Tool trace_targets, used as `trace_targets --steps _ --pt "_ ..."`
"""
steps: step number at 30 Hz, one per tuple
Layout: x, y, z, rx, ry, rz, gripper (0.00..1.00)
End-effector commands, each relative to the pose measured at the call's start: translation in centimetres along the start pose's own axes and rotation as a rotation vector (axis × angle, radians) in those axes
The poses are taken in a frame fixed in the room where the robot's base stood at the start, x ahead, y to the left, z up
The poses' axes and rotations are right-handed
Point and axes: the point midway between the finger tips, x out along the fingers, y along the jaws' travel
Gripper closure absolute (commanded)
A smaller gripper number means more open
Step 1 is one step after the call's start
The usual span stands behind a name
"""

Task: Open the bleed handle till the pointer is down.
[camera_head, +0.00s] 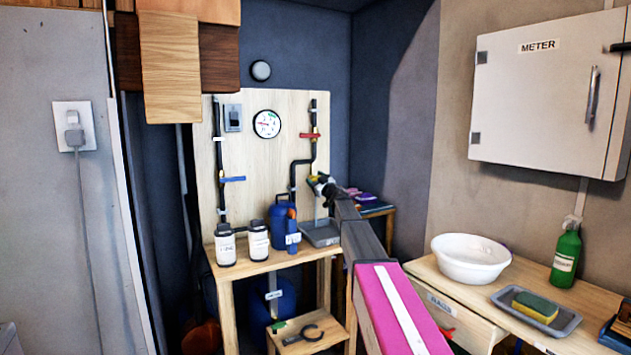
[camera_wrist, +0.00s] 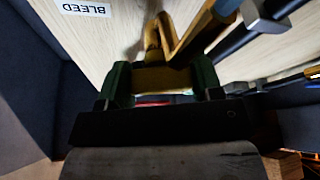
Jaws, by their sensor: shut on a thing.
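The round white gauge (camera_head: 267,124) hangs on the wooden board in the head view, and its red pointer appears to point left. My gripper (camera_head: 322,185) is at the board's lower right, at the end of my outstretched arm. In the wrist view my gripper (camera_wrist: 163,80) has its green fingers shut on the yellow bleed handle (camera_wrist: 165,76), one finger on each side. A yellow stem runs up from there toward the board. The BLEED label (camera_wrist: 84,9) is at upper left in the wrist view. In the head view the handle is mostly hidden by my gripper.
Dark pipes on the board (camera_head: 287,100) carry a red handle (camera_head: 310,136) and a blue handle (camera_head: 232,179). White bottles (camera_head: 258,241), a blue jug (camera_head: 283,222) and a grey tray (camera_head: 322,239) stand close below. The right bench holds a white basin (camera_head: 470,266).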

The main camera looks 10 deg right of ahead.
Motion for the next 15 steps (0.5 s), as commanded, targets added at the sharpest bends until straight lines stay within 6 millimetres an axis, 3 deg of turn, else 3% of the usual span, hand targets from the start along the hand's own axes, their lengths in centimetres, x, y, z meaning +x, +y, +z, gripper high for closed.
trace_targets --steps 15 --pt "-0.05 -0.07 -0.04 -0.095 0.000 -0.040 0.64"
